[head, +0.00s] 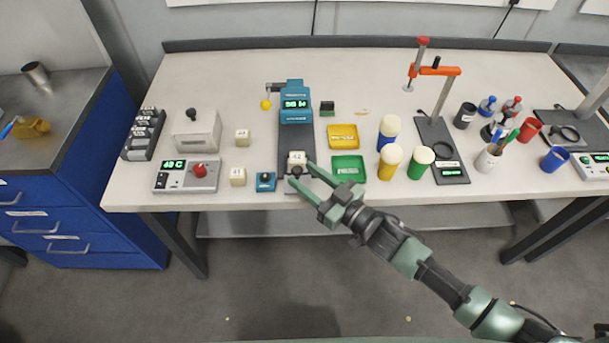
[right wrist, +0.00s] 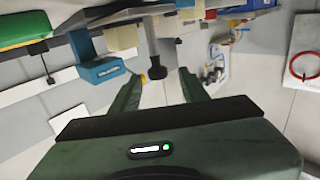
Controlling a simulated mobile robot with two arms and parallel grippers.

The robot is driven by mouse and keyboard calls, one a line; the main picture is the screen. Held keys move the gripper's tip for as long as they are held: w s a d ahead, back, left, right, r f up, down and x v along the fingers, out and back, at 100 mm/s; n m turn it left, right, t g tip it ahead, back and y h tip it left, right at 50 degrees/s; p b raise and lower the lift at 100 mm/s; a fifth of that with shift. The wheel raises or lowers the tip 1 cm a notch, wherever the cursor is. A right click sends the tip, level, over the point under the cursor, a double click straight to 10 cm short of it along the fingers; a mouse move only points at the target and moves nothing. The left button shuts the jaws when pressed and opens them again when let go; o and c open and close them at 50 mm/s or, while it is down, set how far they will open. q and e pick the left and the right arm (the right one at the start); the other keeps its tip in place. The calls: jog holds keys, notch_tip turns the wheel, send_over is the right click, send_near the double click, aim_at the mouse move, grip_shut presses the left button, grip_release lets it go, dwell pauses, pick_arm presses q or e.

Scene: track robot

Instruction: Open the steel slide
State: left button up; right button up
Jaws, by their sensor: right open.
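A long dark grey slide track (head: 299,138) runs from a blue housing (head: 295,103) with a lit display to the table's front edge. A pale block (head: 297,157) with a dark knob sits at its near end; I take this as the slide, though steel is not clearly visible. My right gripper (head: 302,173) is open at the near end of the track, its fingers on either side of the knob. In the right wrist view the dark knob (right wrist: 157,70) shows between the open fingertips (right wrist: 158,86); contact cannot be told. My left gripper is out of view.
A small blue box (head: 265,182) stands just left of the track. Green (head: 347,168) and yellow (head: 343,136) trays lie to the right, with several lidded jars beyond. A grey box with a red knob (head: 199,171) is further left. The bare back of the table is clear.

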jog(key=b+v, duration=0.1)
jog(key=v, duration=0.6)
jog(key=shift+s, duration=0.1)
